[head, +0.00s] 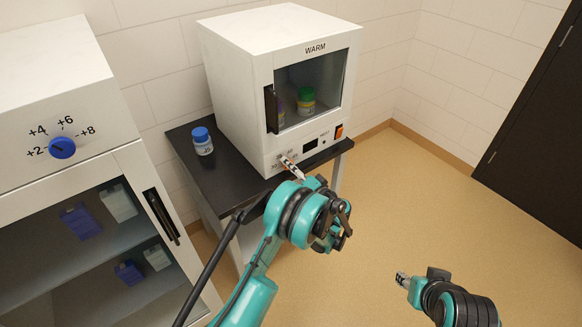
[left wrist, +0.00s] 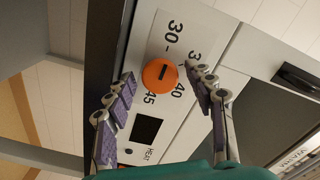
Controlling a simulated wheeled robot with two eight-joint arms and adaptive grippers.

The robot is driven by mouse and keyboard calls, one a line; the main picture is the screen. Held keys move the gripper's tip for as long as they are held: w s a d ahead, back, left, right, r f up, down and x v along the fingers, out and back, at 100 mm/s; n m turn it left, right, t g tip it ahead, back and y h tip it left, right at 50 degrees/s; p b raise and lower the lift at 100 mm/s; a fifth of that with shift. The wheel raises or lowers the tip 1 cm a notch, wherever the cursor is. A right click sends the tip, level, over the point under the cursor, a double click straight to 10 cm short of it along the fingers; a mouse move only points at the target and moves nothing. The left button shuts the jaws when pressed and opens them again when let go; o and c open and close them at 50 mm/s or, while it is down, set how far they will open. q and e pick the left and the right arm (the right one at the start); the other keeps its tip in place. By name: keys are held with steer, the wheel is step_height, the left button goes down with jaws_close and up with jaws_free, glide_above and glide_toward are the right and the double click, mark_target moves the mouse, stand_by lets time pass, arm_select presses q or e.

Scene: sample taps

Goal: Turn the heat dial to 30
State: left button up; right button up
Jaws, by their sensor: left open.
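The heat dial (left wrist: 160,75) is a round orange knob on the white front panel of the WARM cabinet (head: 230,85). Printed numbers around it include 30, 40 and 45; one is partly covered by a finger. A short dark mark shows on the knob, but I cannot tell which number it points at. My left gripper (left wrist: 161,69) is open, with one purple-padded finger on either side of the dial; contact is not clear. In the head view my left gripper (head: 291,168) hides the dial. My right gripper (head: 403,280) is low at the right, away from the cabinet.
The WARM cabinet stands on a black table (head: 190,150) with a blue-capped jar (head: 202,142). A green-capped jar (head: 306,100) is behind its glass. An orange switch (head: 339,131) is on its front. A cold cabinet with a blue dial (head: 62,148) stands left. Floor at right is clear.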

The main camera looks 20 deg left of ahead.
arm_select(q)
steer(key=v, duration=1.2)
steer(key=shift+a, duration=0.1)
steer(key=s+a+r+g+h, duration=0.4)
steer(key=s+a+r+h, duration=0.25)
steer(key=a+r, duration=0.25)
steer(key=s+d+h, duration=0.1)
steer(key=s+h, duration=0.3)
steer(key=s, duration=0.7)
steer(key=s+d+n+h, duration=0.1)
steer(key=s+h, duration=0.2)
steer(key=s, duration=0.9)
steer(key=shift+d+r+h, duration=0.3)
steer(key=shift+r+h, duration=0.05)
steer(key=shift+r, duration=0.15)
